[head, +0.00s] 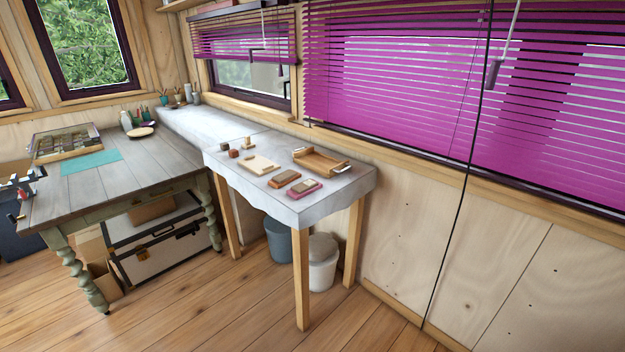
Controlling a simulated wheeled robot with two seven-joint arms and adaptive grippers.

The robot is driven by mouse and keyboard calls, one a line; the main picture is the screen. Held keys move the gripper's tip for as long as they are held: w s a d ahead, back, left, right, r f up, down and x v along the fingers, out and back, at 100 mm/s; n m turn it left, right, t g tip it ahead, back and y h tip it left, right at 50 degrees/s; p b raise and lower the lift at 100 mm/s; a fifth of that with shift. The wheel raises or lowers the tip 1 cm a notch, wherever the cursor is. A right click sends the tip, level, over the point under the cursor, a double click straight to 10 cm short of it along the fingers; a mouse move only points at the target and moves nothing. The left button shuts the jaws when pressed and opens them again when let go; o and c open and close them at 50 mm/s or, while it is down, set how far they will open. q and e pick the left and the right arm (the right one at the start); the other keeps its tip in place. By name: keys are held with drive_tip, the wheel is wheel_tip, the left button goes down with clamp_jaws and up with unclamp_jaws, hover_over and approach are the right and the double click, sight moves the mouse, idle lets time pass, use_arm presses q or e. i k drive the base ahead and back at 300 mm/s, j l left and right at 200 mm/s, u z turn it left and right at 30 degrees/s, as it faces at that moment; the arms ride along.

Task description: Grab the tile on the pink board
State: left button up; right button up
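A small pink board (312,192) lies near the front right corner of the pale grey stone-topped table. A tan-grey tile (304,186) lies flat on the board, with the pink showing around it. The board is small in the head view, so fine detail on the tile cannot be told. Neither of my grippers is in view.
On the same table (285,211) are a brown block on a board (285,179), a cream board (259,165), a wooden tray (321,163) and small dark cubes (233,154). A grey wooden desk (100,190) stands left. Wooden floor in front is open.

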sight(298, 190)
drive_tip(key=i+l+u, duration=0.1)
drive_tip(key=i, duration=0.3)
drive_tip(key=i+l+u, duration=0.1)
drive_tip(key=i, duration=0.25)
drive_tip(key=i+l, duration=0.2)
drive_tip(key=i, duration=0.2)
drive_tip(key=j+u, duration=0.05)
